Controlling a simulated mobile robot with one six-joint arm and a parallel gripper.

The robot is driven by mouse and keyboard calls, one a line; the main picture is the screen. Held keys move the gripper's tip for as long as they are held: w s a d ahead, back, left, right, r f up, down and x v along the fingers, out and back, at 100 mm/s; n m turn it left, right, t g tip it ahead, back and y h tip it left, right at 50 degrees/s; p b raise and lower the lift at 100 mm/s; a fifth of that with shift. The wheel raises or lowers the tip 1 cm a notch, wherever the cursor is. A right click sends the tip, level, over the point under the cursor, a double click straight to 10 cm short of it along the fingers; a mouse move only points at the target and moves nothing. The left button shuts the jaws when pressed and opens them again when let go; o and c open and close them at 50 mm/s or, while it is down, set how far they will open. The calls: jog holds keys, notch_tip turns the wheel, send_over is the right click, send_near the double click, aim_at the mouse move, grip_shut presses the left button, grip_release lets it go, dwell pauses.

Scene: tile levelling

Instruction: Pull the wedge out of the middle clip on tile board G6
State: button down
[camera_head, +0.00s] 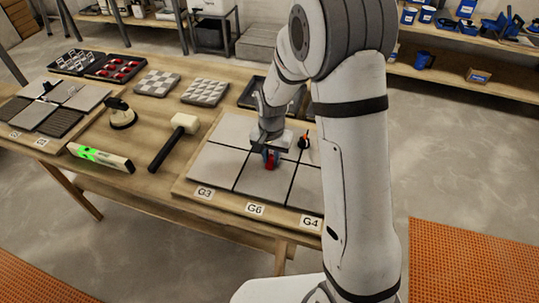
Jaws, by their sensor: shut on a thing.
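The tile board (216,161) has large grey tiles with dark joints and sits on the wooden table. Labels G3 (205,192), G6 (255,209) and G4 (311,222) run along its front edge. My gripper (269,155) points down over the middle of the board and is shut on a red wedge (270,163). The clip at the wedge is mostly hidden by my gripper, so I cannot tell whether the wedge is still in it. A small black and orange piece (304,142) stands on the joint to the right.
A white-headed mallet (184,123), a level with green lights (99,157) and a suction cup (121,113) lie left of the board. Trays with red pieces (114,69) and checkered tile samples (205,92) are farther back. My arm covers the board's right side.

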aim_at(265, 178)
jog(key=shift+s+a, duration=0.25)
jog(key=shift+s, duration=0.5)
jog(key=shift+s+a+r+b, duration=0.1)
jog(key=shift+s+a, duration=0.2)
jog(key=shift+s, duration=0.35)
jog(key=shift+s+a+f+b, duration=0.15)
jog(key=shift+s+a, duration=0.1)
jog(key=shift+s, duration=0.4)
jog(key=shift+s+a+r+b, duration=0.15)
jog(key=shift+s+a, duration=0.15)
jog(key=shift+s, duration=0.35)
jog(key=shift+r, duration=0.1)
notch_tip(265, 178, up, 6)
jog(key=p, duration=0.4)
